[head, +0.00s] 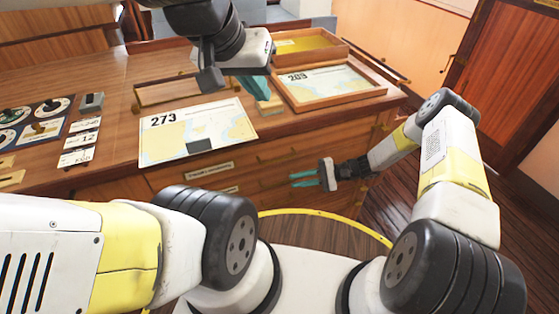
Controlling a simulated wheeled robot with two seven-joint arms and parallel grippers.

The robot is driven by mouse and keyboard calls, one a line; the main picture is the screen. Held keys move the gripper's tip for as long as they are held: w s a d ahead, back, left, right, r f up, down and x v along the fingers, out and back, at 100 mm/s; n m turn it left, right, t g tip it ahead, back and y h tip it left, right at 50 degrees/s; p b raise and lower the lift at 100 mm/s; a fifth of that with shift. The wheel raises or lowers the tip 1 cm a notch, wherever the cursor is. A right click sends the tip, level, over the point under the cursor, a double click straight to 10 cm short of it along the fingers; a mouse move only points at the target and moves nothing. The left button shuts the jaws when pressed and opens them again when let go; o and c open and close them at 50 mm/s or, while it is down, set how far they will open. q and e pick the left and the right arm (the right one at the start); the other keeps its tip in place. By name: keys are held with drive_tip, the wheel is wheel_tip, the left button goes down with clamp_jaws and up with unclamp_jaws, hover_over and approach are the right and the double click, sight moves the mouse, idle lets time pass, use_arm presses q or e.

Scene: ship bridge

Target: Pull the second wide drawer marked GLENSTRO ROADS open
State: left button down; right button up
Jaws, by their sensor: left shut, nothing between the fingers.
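The wooden chart cabinet has wide drawers in its front, with white labels and brass handles. The upper drawer's label (209,170) is too small to read. A second drawer front (250,187) is below it, its label partly hidden by my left arm. Both drawers look closed. My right gripper (303,179) has two teal fingers apart, pointing left at the lower drawer front near its handle. I cannot tell whether they touch the handle. My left gripper (262,89) is shut and empty above the cabinet top.
A wooden door (505,80) stands at the right. Wooden floor (412,218) is open right of the cabinet.

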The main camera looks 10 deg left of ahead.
sight(283, 183)
drive_tip(key=x, duration=0.7)
clamp_jaws()
idle(1.3)
